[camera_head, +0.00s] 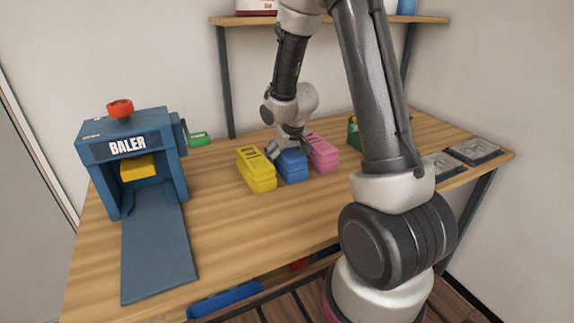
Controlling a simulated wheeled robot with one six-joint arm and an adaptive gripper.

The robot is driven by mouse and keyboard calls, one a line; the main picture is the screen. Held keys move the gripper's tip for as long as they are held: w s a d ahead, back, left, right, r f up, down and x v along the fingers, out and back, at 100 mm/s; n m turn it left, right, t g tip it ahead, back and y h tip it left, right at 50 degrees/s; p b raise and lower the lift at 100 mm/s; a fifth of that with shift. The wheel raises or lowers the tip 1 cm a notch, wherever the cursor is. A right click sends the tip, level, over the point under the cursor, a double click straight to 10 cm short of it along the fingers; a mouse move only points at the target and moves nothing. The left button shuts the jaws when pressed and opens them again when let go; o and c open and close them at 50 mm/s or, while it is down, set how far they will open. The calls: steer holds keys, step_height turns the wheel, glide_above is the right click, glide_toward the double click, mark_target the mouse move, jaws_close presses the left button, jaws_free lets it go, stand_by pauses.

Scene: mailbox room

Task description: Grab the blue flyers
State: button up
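The blue flyers (293,168) form a small block-like stack on the wooden table, between the yellow flyers (257,172) on their left and the pink flyers (322,155) on their right. My gripper (281,151) is right at the far upper part of the blue stack, pointing down. Its fingers are small and partly hidden against the stack, so I cannot tell whether they are closed on it or only beside it.
A blue baler (130,148) with a red knob and a yellow block inside stands at the left, its flat plate (158,250) extending forward. A green object (354,133) is partly hidden behind my arm. Grey flat pads (473,150) lie at right. The table's front middle is clear.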

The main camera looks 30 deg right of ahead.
steer(key=c, duration=1.4)
